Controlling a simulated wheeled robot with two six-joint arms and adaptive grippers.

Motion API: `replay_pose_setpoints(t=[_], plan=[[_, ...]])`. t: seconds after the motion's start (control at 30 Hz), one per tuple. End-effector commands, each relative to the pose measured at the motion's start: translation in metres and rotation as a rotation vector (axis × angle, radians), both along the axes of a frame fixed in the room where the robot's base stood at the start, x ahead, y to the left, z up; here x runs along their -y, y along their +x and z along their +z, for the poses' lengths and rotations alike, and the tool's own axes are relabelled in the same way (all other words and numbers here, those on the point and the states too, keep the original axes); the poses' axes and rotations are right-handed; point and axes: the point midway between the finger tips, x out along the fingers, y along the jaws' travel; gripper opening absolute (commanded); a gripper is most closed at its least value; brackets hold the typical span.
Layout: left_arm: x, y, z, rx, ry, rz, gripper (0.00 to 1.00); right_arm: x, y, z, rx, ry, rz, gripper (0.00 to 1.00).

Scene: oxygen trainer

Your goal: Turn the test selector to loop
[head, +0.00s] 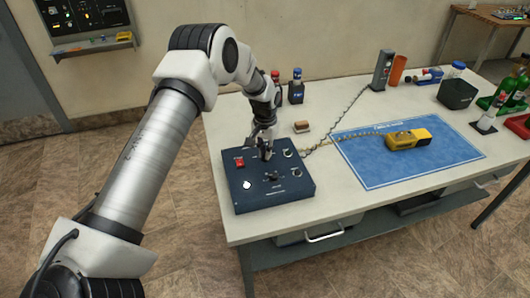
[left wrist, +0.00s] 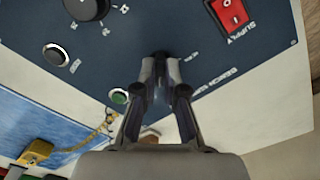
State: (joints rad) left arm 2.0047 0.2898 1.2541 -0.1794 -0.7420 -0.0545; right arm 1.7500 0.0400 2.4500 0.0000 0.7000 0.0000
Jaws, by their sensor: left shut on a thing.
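The dark blue oxygen trainer panel (head: 232,195) lies at the near left of the table. My left gripper (head: 266,153) comes down on its far part. In the left wrist view my gripper (left wrist: 161,68) is shut around a small dark selector (left wrist: 160,57), which I take as the test selector. The fingers hide most of it, so its exact pointing cannot be read. Small white markings sit beside it but are too blurred to read. My right gripper is not in view.
The panel also bears a red rocker switch (left wrist: 231,12), a black knob (left wrist: 88,8) and a green button (left wrist: 119,96). A blue mat (head: 375,175) with a yellow device (head: 408,138) lies to the right. A small brown block (head: 301,127) lies behind the panel.

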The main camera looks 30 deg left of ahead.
Motion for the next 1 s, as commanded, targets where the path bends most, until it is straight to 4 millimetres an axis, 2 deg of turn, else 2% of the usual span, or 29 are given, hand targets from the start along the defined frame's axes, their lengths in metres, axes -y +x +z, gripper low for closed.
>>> replay_pose_setpoints(t=[0.4, 0.97, 1.0], plan=[[0.0003, -0.0004, -0.0022, -0.001, 0.000, -0.235, 0.00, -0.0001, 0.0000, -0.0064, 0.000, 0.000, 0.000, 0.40], [0.0008, -0.0007, -0.0022, -0.002, 0.000, -0.276, 0.00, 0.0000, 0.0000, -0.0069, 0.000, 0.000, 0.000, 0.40], [0.0008, -0.0007, -0.0022, -0.002, 0.000, -0.276, 0.13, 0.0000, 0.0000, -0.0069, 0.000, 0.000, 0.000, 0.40]])
